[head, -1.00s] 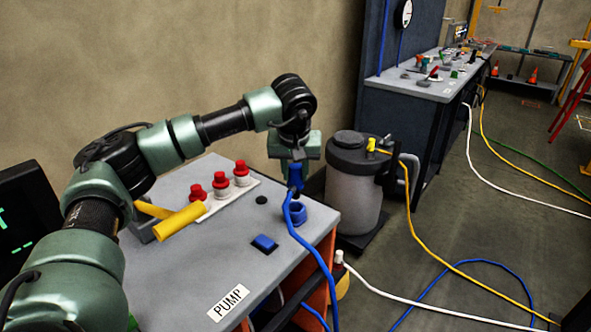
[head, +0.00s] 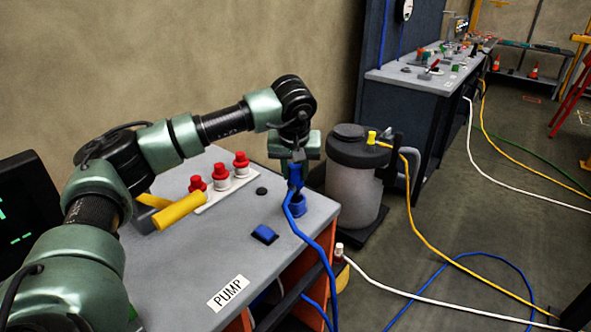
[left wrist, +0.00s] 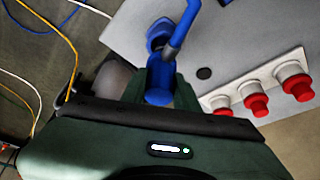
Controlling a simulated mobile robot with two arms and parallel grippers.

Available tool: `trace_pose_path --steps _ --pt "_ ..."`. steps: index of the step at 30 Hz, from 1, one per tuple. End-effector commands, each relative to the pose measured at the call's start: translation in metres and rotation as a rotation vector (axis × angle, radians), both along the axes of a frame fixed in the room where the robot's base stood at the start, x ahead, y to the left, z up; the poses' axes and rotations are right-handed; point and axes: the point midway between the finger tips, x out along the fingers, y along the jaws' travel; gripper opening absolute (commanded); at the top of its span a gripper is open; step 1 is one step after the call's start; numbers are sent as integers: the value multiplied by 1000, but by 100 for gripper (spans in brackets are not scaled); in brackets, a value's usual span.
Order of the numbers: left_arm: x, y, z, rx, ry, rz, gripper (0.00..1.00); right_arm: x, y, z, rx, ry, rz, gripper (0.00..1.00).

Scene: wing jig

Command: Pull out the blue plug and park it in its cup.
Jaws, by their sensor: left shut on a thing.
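The blue plug (head: 295,174) hangs from my left gripper (head: 295,157), which is shut on it. In the left wrist view the plug (left wrist: 158,97) sits between the fingers. The blue cup (head: 299,207) stands at the right edge of the grey pump bench top (head: 215,255). The plug is over or right at the cup; whether its lower end is inside I cannot tell. The cup (left wrist: 160,30) also shows beyond the plug in the left wrist view. A blue cable (head: 322,255) runs from the plug down past the bench edge. My right gripper is not in view.
Red-capped white fittings (head: 220,178), a yellow handle (head: 180,210) and a blue square piece (head: 264,234) are on the bench. A grey tank (head: 354,188) stands close to the right. White, yellow and blue lines cross the floor.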

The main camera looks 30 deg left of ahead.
Motion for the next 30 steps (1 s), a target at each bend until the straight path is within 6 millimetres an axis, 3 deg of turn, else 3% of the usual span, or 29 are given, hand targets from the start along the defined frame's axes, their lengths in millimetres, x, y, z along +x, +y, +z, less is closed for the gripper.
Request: trace_pose_path --steps 30 --pt "0 -1 -11 0 -4 -1 0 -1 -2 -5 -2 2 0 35"
